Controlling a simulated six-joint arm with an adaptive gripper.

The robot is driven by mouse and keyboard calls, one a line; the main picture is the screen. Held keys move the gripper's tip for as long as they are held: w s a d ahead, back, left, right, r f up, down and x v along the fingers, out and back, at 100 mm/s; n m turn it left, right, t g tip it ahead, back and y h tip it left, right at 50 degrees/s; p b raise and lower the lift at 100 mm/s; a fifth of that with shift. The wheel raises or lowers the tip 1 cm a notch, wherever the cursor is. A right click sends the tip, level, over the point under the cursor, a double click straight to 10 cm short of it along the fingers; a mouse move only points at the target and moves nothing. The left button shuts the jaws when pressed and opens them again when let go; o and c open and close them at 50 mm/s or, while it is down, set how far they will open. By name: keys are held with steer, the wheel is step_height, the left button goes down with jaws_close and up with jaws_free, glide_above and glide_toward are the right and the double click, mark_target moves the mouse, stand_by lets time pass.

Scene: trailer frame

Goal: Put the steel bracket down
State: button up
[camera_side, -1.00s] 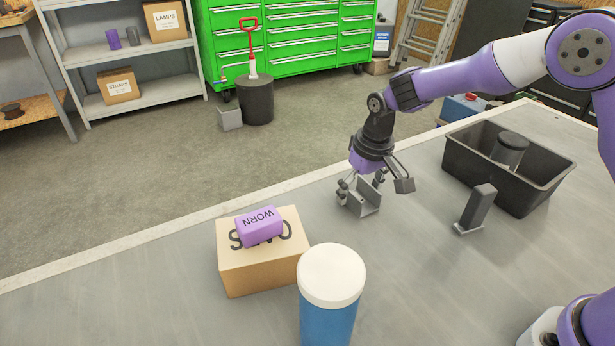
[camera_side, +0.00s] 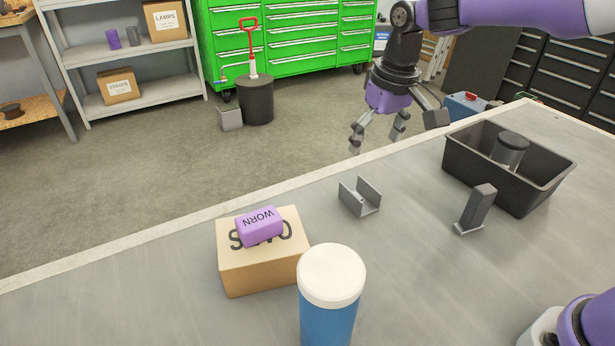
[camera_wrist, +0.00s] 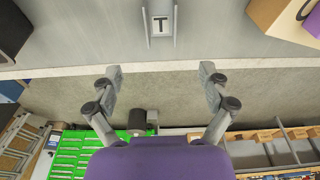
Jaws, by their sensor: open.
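The steel bracket (camera_side: 360,198), a grey U-shaped channel, rests on the grey bench with its open side up, right of a cardboard box. In the wrist view the bracket (camera_wrist: 161,40) is at the top middle, partly cut off, with a "T" label between its walls. My gripper (camera_side: 378,138) is above and behind the bracket, clear of it. The wrist view shows my gripper (camera_wrist: 160,74) with fingers spread wide and nothing between them.
The cardboard box (camera_side: 262,270) carries a purple block (camera_side: 259,227) marked "WORN". A blue canister with a white lid (camera_side: 331,280) stands in front. Right are a dark upright piece (camera_side: 478,207) and a black bin (camera_side: 535,190) holding a grey cylinder. Bench around the bracket is clear.

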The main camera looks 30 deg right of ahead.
steer(key=s+d+r+t, duration=0.2)
steer(key=s, duration=0.7)
steer(key=s+d+r+t, duration=0.1)
steer(key=s+d, duration=0.1)
steer(key=s, duration=0.7)
steer(key=shift+s+d+r+t, duration=0.3)
steer(key=shift+d+r+t, duration=0.05)
steer(key=shift+d+t, duration=0.05)
